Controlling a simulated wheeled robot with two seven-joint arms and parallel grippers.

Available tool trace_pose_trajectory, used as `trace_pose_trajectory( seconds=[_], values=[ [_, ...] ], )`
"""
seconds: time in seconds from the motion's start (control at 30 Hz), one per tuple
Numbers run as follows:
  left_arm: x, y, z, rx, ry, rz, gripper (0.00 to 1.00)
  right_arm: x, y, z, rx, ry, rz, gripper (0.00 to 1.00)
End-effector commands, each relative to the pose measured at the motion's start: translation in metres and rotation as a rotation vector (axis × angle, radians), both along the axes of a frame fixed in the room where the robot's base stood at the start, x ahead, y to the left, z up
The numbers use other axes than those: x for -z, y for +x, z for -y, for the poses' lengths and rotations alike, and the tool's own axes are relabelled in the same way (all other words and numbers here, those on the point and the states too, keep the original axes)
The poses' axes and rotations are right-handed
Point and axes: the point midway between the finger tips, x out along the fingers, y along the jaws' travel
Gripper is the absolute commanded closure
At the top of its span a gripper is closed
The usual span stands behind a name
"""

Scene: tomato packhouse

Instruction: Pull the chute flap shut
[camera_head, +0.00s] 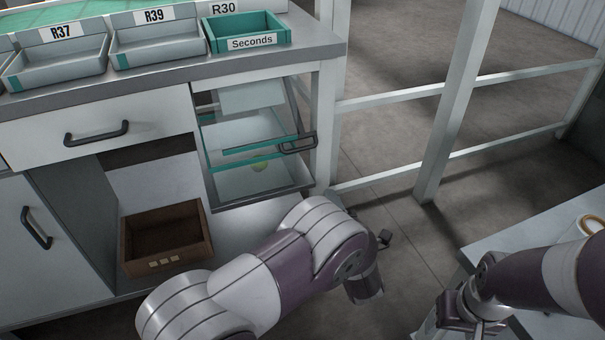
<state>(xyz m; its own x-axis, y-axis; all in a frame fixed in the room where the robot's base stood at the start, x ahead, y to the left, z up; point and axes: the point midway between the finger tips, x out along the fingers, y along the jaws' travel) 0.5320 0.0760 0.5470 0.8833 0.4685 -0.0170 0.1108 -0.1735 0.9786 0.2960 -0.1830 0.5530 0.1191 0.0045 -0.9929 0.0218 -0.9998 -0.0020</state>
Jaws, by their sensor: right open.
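The chute flap (262,183) is a clear panel with a grey frame and teal edges, at the right end of the counter front. It appears to stand tilted out from the opening; its hinge line is unclear. Its dark bar handle (298,143) is at the right. My left arm crosses the lower middle, in front of and below the flap. Its gripper is mostly hidden behind the arm; a small dark part shows beyond it. My right gripper (470,316) is open at the lower right, well away from the flap.
Grey bins R37 (62,67) and R39 (157,49) and the green Seconds bin (246,31) stand on the counter. A drawer (97,125) and a brown box (166,240) are left of the flap. A white railing (450,110) stands to the right; a table (530,225) is lower right.

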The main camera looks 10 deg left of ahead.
Motion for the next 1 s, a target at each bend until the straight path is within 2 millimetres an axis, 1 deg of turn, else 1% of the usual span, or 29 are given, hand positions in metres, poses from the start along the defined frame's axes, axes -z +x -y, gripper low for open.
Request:
trace_pose_trajectory(
  seconds=[0.03, 0.1, 0.13, 0.17, 0.27, 0.37, 0.5, 0.6, 0.7, 0.83, 1.0],
  values=[
    [-0.017, -0.002, -0.007, -0.048, -0.030, 0.089, 0.62, -0.002, 0.000, 0.000, 0.000, 0.000, 0.000, 0.34],
    [-0.031, -0.008, -0.015, -0.091, -0.060, 0.191, 0.62, -0.002, 0.000, 0.000, 0.000, 0.000, 0.000, 0.34],
    [-0.035, -0.009, -0.016, -0.095, -0.071, 0.223, 0.62, -0.001, 0.000, 0.000, 0.000, 0.000, -0.001, 0.34],
    [-0.037, -0.008, -0.017, -0.097, -0.082, 0.239, 0.62, 0.000, 0.000, 0.000, 0.000, 0.000, -0.001, 0.34],
    [-0.037, 0.002, -0.024, -0.096, -0.100, 0.251, 0.62, 0.006, 0.000, 0.000, 0.000, 0.000, -0.001, 0.34],
    [-0.038, 0.021, -0.038, -0.098, -0.100, 0.250, 0.62, 0.016, 0.000, 0.000, 0.000, 0.000, -0.001, 0.34],
    [-0.043, 0.052, -0.059, -0.096, -0.097, 0.248, 0.62, 0.030, 0.000, 0.000, 0.000, 0.000, -0.002, 0.34],
    [-0.047, 0.070, -0.071, -0.095, -0.097, 0.248, 0.62, 0.038, 0.000, 0.000, 0.000, 0.000, -0.002, 0.34],
    [-0.050, 0.084, -0.080, -0.093, -0.096, 0.246, 0.62, 0.043, 0.000, 0.000, 0.000, 0.000, -0.002, 0.34],
    [-0.054, 0.093, -0.085, -0.091, -0.096, 0.245, 0.62, 0.045, 0.000, 0.000, 0.000, 0.000, -0.001, 0.34],
    [-0.056, 0.095, -0.086, -0.090, -0.095, 0.244, 0.62, 0.044, 0.000, 0.000, 0.000, 0.000, -0.001, 0.34]
  ],
)
